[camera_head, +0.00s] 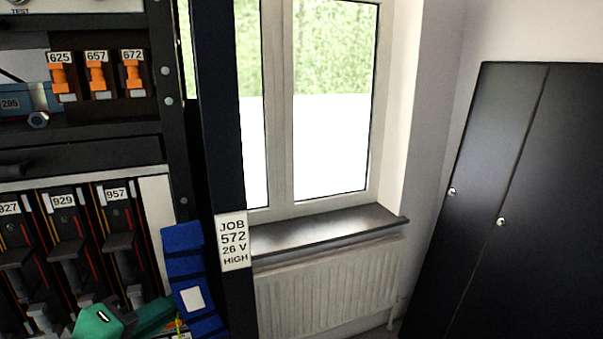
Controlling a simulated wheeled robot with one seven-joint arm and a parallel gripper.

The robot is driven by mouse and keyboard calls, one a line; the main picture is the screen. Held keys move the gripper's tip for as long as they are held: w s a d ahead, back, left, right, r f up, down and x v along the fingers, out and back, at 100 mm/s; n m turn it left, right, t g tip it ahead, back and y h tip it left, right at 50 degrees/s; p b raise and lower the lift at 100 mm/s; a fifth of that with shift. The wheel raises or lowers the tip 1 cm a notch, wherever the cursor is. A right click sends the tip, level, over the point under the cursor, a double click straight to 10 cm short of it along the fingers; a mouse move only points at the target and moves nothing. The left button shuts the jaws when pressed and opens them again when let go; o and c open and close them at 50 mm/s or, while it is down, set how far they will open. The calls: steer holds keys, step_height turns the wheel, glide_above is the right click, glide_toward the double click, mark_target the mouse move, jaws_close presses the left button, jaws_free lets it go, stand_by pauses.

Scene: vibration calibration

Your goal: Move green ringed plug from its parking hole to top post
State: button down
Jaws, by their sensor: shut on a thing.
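I cannot make out the green ringed plug, its parking hole or the top post in the head view. My gripper is not in view either, so what it holds does not show. A green object (98,321) with a dark opening is cut off by the bottom edge at the lower left. I cannot tell what it is. A white card (233,241) on the dark upright reads JOB 572, 26 V, HIGH.
A dark rack (75,131) fills the left side, with orange clips (97,78) under number labels and black units (66,247) below. A blue segmented item (184,266) hangs beside it. A window, a radiator (325,292) and a dark cabinet (490,140) are to the right.

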steer(key=c, duration=1.6)
jaws_free()
steer(key=shift+v, duration=2.45)
steer(key=shift+s+r, duration=0.1)
